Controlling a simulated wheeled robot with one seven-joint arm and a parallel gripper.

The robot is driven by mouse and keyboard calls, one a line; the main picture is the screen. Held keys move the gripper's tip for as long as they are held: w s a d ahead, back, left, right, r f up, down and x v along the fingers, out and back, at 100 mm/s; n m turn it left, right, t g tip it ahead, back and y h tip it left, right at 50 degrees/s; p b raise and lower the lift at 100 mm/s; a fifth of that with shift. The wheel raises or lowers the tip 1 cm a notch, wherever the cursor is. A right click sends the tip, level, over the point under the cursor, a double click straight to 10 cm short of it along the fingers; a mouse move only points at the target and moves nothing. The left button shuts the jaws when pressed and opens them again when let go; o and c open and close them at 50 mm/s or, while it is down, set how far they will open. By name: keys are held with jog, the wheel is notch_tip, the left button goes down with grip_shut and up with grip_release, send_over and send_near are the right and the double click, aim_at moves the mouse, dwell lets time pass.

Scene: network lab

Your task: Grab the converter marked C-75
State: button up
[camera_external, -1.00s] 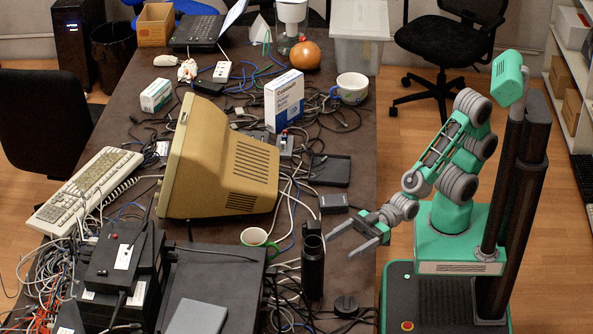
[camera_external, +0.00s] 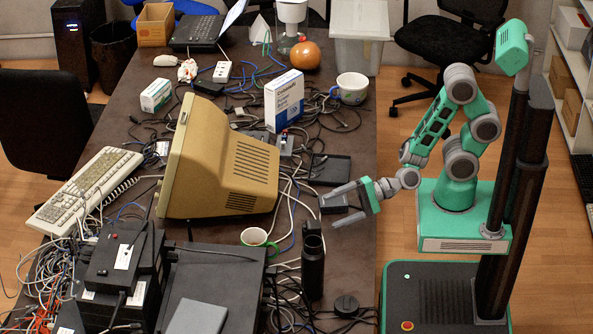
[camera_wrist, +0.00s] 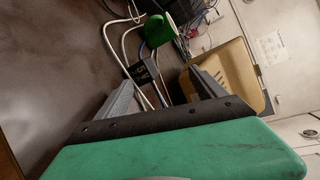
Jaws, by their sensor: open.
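A small dark box (camera_wrist: 143,72) with light lettering too small to read surely shows in the wrist view, ahead of my gripper (camera_wrist: 160,79) and between its two grey fingers. Pale cables run beside and past it. My gripper is open and empty. In the external view my gripper (camera_external: 328,211) hangs at the table's right side. A small dark box (camera_external: 335,200) there lies by the fingers and is partly covered by them. I cannot tell from the external view whether the fingers touch it.
The beige monitor (camera_external: 235,165) stands to the left. A green-handled mug (camera_external: 256,239) and a dark cylinder (camera_external: 313,266) stand nearer the front. A flat black tray (camera_external: 330,169) lies just behind. Loose cables cover much of the table (camera_external: 352,262).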

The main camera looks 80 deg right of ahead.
aim_at(338, 199)
jog(key=d+m, duration=0.1)
jog(key=m, duration=0.1)
jog(key=d+m+h, duration=0.1)
jog(key=d+m, duration=0.1)
jog(key=m, duration=0.1)
jog(key=d+m+h+p, duration=0.1)
jog(key=d+m, duration=0.1)
jog(key=shift+s+d, duration=0.15)
jog(key=shift+s, duration=0.05)
jog(key=s+d+f+m, duration=0.1)
jog(key=m, duration=0.2)
jog(key=d+f+m+h, duration=0.1)
jog(key=d+m, duration=0.1)
jog(key=m, duration=0.1)
jog(key=s+d+f+m+h, duration=0.1)
jog(key=d+m, duration=0.1)
jog(key=m, duration=0.2)
jog(key=shift+s+d+f+g+p, duration=0.2)
jog(key=shift+s+f+g+p, duration=0.1)
jog(key=shift+p, duration=0.05)
jog(key=shift+f, duration=0.15)
jog(key=shift+p+x, duration=0.55)
jog(key=shift+x, duration=1.9)
jog(key=c, duration=1.7)
jog(key=shift+c, duration=0.2)
